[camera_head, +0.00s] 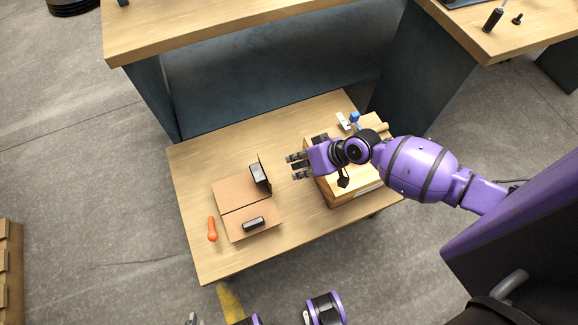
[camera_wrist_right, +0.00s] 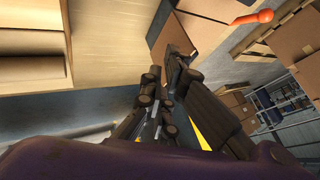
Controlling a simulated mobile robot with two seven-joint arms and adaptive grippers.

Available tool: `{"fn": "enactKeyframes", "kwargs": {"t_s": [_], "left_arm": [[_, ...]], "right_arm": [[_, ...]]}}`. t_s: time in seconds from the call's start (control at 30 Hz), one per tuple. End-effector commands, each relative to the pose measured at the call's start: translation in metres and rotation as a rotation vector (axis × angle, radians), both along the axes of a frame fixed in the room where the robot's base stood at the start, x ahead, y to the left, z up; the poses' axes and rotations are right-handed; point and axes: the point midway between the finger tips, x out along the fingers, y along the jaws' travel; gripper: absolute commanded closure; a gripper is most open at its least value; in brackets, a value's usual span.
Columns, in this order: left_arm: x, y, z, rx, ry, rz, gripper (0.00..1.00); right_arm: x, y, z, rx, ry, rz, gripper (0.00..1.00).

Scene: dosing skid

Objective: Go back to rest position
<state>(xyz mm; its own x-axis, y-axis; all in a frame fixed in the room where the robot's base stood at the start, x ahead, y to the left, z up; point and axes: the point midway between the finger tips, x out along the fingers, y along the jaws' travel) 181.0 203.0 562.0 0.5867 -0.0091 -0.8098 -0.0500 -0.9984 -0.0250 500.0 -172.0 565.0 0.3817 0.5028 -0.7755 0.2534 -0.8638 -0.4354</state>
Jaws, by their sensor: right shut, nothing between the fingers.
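My right arm reaches in from the right in the head view, over the low wooden table (camera_head: 190,172). The right gripper (camera_head: 297,166) points left, above the table between a wooden box and a cardboard piece. Its fingers are shut with nothing between them; they also show large in the right wrist view (camera_wrist_right: 166,100). My left gripper cannot be made out; only a few purple and black parts of mine show at the bottom edge of the head view.
An open cardboard piece (camera_head: 232,194) carries black parts (camera_head: 254,223). An orange-handled tool (camera_head: 212,229) lies beside it. The wooden box (camera_head: 345,196) is partly under my right forearm. A small blue item (camera_head: 355,118) is behind it. Higher benches (camera_head: 215,28) stand at the back.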

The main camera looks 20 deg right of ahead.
Motion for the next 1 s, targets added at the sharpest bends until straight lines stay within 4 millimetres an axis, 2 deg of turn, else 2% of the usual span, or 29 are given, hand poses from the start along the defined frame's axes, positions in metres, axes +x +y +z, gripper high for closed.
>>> {"fn": "enactKeyframes", "kwargs": {"t_s": [0.03,0.2,0.47,0.63,0.73,0.87,1.0], "left_arm": [[-0.001,0.002,0.001,0.003,0.002,0.000,1.00],[-0.004,0.002,0.001,0.003,0.008,0.001,1.00],[-0.005,0.001,0.000,0.001,0.010,0.001,1.00],[-0.005,0.001,0.000,0.001,0.010,0.001,1.00],[-0.004,0.000,0.000,0.000,0.010,0.001,1.00],[-0.003,0.000,0.000,0.000,0.008,0.001,1.00],[0.000,-0.001,0.001,-0.001,0.002,0.000,1.00]], "right_arm": [[-0.003,-0.004,0.007,-0.002,-0.002,0.000,1.00],[-0.008,-0.009,0.017,-0.001,0.001,0.000,1.00],[-0.009,-0.009,0.019,-0.002,0.000,0.001,1.00],[0.003,-0.013,0.025,-0.053,-0.085,0.037,1.00],[0.014,-0.003,0.037,-0.096,-0.196,0.075,1.00],[-0.008,0.015,0.034,-0.141,-0.311,0.094,1.00],[-0.051,0.026,0.028,-0.192,-0.393,0.070,1.00]]}}
